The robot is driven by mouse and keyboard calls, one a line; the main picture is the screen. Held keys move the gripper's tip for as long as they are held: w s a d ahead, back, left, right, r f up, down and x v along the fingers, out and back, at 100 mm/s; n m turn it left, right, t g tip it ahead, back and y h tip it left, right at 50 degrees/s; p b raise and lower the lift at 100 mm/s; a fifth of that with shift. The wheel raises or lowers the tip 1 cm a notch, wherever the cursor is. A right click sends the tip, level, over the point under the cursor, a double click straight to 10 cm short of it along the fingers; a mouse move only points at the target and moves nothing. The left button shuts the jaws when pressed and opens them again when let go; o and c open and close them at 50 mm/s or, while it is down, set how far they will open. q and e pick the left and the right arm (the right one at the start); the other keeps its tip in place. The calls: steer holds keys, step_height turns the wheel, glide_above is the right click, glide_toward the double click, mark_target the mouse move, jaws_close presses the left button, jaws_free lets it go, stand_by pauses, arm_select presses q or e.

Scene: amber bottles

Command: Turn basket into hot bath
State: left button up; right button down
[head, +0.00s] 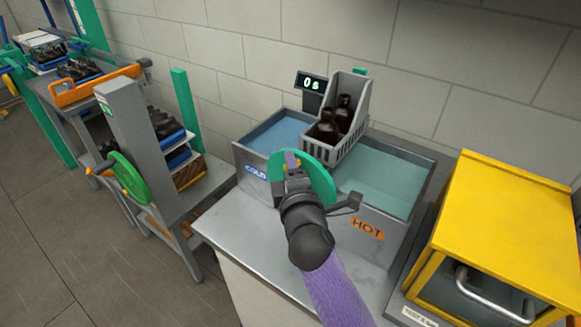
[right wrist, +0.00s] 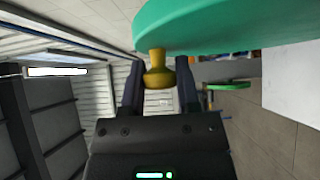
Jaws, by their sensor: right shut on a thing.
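The grey basket (head: 350,146) holds dark amber bottles (head: 336,118) and sits over the middle between the two baths, looking tilted. The hot bath (head: 382,180), with greenish water and an orange HOT label, is on the right. The cold bath (head: 281,134), with blue water, is on the left. A green handwheel (head: 322,180) is at the front of the baths, partly hidden by my right gripper (head: 291,170). In the right wrist view, my right gripper (right wrist: 158,85) is shut on the wheel's brass knob (right wrist: 158,70). My left gripper is out of view.
A display (head: 311,84) reading 0 s stands behind the basket. A yellow box (head: 500,220) with a metal handle is at the right. A grey stand with another green wheel (head: 128,179) and racks of bottles are at the left.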

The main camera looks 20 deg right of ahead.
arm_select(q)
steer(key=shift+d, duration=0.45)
arm_select(e)
steer(key=shift+f, duration=0.1)
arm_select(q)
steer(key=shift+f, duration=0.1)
